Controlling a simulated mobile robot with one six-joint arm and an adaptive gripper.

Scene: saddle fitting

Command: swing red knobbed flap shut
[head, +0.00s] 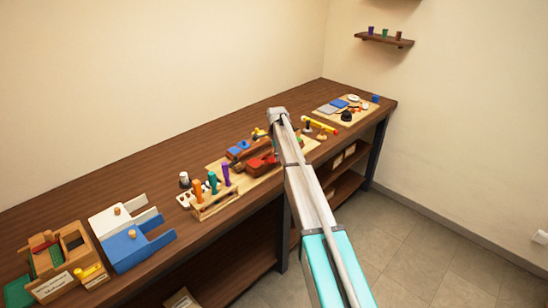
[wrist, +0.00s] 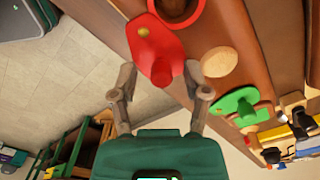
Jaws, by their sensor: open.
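The red flap (wrist: 143,36) is on a wooden board in the wrist view, with a small yellow pivot-like dot on it. Its red knob (wrist: 160,68) sticks out towards my gripper. A red ring (wrist: 178,12) with a brown inside lies beside the flap at the top edge; its opening looks uncovered in the part that shows. My gripper (wrist: 162,82) is open, one finger on each side of the knob, with visible gaps. I cannot tell depth or contact. In the head view my arm covers the gripper, and I cannot make out the flap surely.
In the wrist view a pale wooden disc (wrist: 219,62) and a green knobbed flap (wrist: 240,106) sit right of the red flap. In the head view a peg rack (head: 214,200) and a blue box (head: 135,247) stand left along the workbench (head: 150,190).

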